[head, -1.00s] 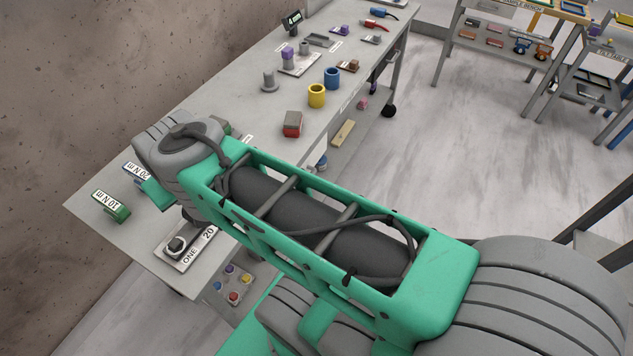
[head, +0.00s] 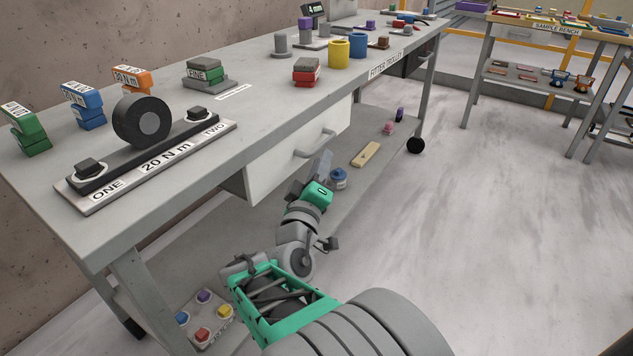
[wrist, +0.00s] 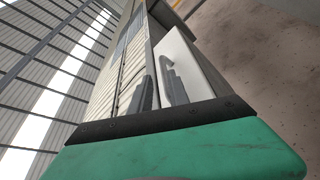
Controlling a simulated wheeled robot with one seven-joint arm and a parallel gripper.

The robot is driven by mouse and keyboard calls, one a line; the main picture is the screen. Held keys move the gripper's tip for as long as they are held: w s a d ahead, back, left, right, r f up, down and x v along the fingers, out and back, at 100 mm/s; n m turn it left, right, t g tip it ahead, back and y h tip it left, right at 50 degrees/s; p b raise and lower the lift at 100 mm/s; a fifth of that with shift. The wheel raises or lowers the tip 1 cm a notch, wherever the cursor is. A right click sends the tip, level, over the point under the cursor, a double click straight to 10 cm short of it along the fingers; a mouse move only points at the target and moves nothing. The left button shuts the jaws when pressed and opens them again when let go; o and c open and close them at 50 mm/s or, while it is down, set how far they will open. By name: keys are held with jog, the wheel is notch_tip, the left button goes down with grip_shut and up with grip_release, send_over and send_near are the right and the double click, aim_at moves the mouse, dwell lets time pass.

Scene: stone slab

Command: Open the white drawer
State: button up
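The white drawer (head: 276,167) hangs under the worktop of the grey bench and looks shut. Its grey bar handle (head: 318,146) is on the front face. My gripper (head: 322,163) is just in front of and below the handle, close to it; whether they touch cannot be told. In the wrist view, the drawer front (wrist: 196,72) and the curved handle (wrist: 165,64) are ahead of my gripper (wrist: 159,92). Two grey fingers appear there with a gap between them, so it looks open, with nothing clearly held. The handle's lower part is partly hidden by a finger.
The bench top (head: 220,150) holds weights, a black roll on a plate (head: 142,122), and yellow (head: 339,53) and blue cups. A lower shelf carries a wooden block (head: 366,154) and a blue-topped jar (head: 339,178). Floor to the right is clear.

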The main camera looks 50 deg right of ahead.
aim_at(325, 140)
jog(key=shift+n, duration=0.3)
jog(key=x, duration=0.3)
jog(key=w+x, duration=0.1)
jog(key=x, duration=0.3)
grip_shut()
jog(key=shift+f, duration=0.1)
dwell(1.2)
